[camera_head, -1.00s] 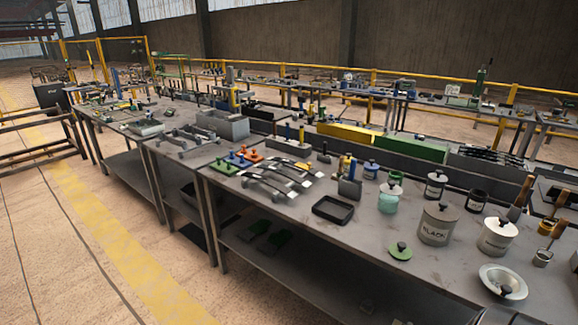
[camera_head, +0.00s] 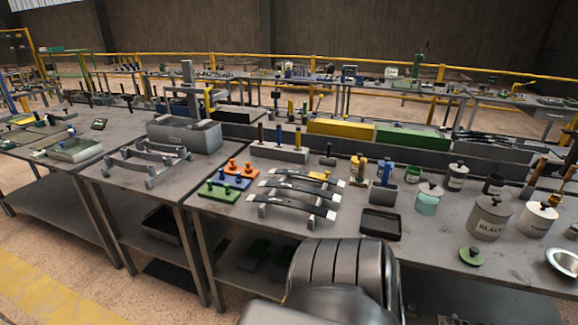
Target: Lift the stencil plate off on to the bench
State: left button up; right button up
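I cannot tell for sure which thing is the stencil plate. Three flat coloured plates with knobs lie on the bench (camera_head: 345,222): an orange plate (camera_head: 240,169), a blue plate (camera_head: 231,181) and a green plate (camera_head: 218,192). To their right, several dark curved leaf springs (camera_head: 290,204) with pale ends rest on a rack, raised above the bench. A small yellow piece (camera_head: 318,176) shows at the farthest spring. Neither gripper is in view; only a dark rounded part of my own body shows at the bottom.
A black tray (camera_head: 380,224) lies right of the springs. Tins, including a large one (camera_head: 488,217), a green lid (camera_head: 471,256) and a bowl (camera_head: 564,262) stand farther right. A block with upright tools (camera_head: 280,151) stands behind. Another spring rack (camera_head: 147,160) is on the left.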

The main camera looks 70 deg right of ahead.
aim_at(326, 176)
jog(key=z, duration=0.35)
jog(key=i, duration=0.95)
jog(key=z, duration=1.4)
jog(key=i, duration=0.75)
jog(key=z, duration=0.65)
